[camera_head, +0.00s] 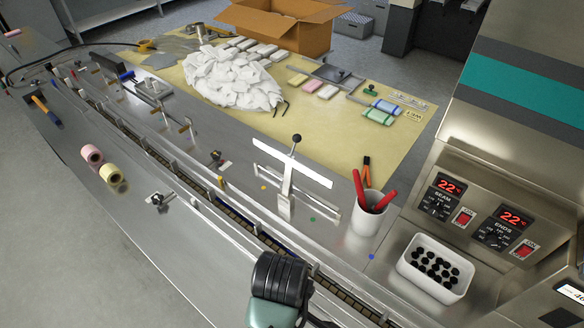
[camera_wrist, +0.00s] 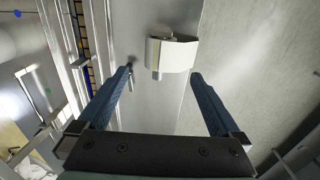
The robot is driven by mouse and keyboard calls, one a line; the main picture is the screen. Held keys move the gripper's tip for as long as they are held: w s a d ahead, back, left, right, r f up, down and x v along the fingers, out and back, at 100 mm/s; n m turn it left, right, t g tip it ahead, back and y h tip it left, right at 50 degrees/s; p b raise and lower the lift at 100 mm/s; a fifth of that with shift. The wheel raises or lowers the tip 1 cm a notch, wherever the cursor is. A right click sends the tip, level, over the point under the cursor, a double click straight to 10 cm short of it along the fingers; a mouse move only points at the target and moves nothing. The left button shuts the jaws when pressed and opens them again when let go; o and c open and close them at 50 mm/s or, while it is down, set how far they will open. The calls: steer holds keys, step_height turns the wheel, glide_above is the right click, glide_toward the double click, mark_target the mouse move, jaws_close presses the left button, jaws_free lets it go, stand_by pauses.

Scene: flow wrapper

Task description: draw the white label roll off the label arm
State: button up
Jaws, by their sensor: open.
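In the wrist view the white label roll (camera_wrist: 175,54) sits ahead of my gripper, above the steel surface. The roll lies just beyond the fingertips, nearer the right finger, and appears apart from both. In the head view my arm (camera_head: 276,285) is at the bottom centre; the white roll cannot be made out there.
A pink roll (camera_head: 92,154) and a yellow roll (camera_head: 111,174) stand on the steel deck at the left. A guide rail with a chain channel (camera_head: 240,213) runs beside my arm. A cup (camera_head: 368,222) with red handles and a white bin (camera_head: 405,268) stand at the right.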

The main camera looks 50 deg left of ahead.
step_height(320, 180, down, 13)
steer(key=shift+r+p, duration=0.2)
steer(key=shift+p, duration=0.1)
steer(key=shift+c, duration=0.3)
steer(key=c, duration=1.2)
steer(key=o, duration=0.7)
steer(key=c, duration=0.7)
steer(key=shift+r, duration=0.1)
steer(key=shift+c, duration=0.2)
steer(key=shift+r+p, duration=0.2)
steer(key=shift+p, duration=0.25)
steer(key=shift+a, duration=0.15)
steer(key=shift+s+a, duration=0.2)
steer(key=shift+a, duration=0.55)
steer(key=shift+s+a, duration=0.2)
steer(key=shift+a, duration=0.5)
steer(key=shift+s+a, duration=0.2)
steer(key=shift+a, duration=0.55)
